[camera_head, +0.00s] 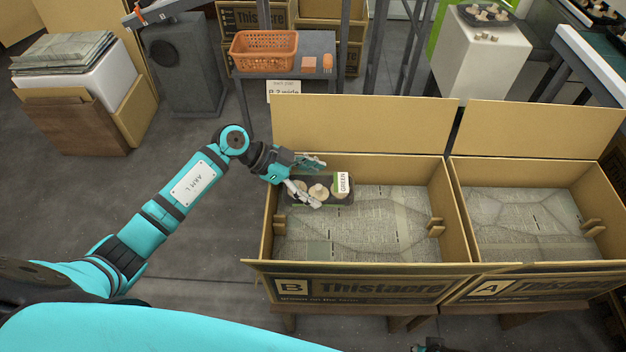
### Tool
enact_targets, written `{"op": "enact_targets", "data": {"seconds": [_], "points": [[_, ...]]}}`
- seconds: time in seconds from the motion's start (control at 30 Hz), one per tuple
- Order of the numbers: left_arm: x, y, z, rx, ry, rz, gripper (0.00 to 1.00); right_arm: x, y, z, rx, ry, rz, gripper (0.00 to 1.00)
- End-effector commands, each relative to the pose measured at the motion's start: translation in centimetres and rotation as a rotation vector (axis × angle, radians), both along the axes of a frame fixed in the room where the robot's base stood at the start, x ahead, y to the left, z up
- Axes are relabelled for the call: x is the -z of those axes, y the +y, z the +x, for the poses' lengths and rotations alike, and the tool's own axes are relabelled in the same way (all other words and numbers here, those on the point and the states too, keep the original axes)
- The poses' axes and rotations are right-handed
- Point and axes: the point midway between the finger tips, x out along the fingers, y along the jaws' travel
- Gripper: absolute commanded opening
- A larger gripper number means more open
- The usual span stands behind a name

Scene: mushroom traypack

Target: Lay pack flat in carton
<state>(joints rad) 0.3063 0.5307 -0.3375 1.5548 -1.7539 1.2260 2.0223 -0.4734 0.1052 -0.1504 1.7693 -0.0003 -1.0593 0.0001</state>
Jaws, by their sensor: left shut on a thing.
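The pack (345,195) is a dark tray of pale mushrooms with a white and green label reading GREEN. My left gripper (311,182) is shut on its left part, and its fingers hide some of the tray. The pack is at the back left corner of carton B (365,283), within its walls, and looks about level. I cannot tell whether it touches the newspaper lining. Carton B is open, with its back flap raised. A small dark piece at the bottom edge may be my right gripper (430,347); its fingers cannot be made out.
Carton A (535,283), open and lined with newspaper, stands close on the right. Cardboard tabs (435,227) stick out inside B's right wall. The rest of B's floor is clear. Behind is a small table with an orange basket (264,50). A white pedestal (478,60) holds another tray.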

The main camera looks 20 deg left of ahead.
Motion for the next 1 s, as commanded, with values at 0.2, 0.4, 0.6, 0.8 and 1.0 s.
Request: {"op": "enact_targets", "data": {"seconds": [0.2,0.4,0.6,0.8,1.0], "points": [[0.5,0.0,0.0,0.001,0.000,-0.001,0.50,0.5,0.0,-0.2,-0.001,0.003,-0.001,0.00],[0.5,0.0,0.0,0.001,0.001,0.000,1.00,0.7,0.0,-0.2,-0.001,0.006,-0.001,0.00],[0.5,0.0,0.0,0.001,0.001,0.000,1.00,0.7,0.0,-0.2,-0.001,0.006,0.000,0.00],[-0.5,0.0,0.0,0.002,-0.003,0.000,1.00,-0.2,0.1,0.1,0.000,-0.004,0.003,0.00],[-3.2,3.1,-0.8,-0.001,-0.001,0.005,1.00,1.4,0.0,-0.7,-0.001,0.013,0.000,0.00]]}}
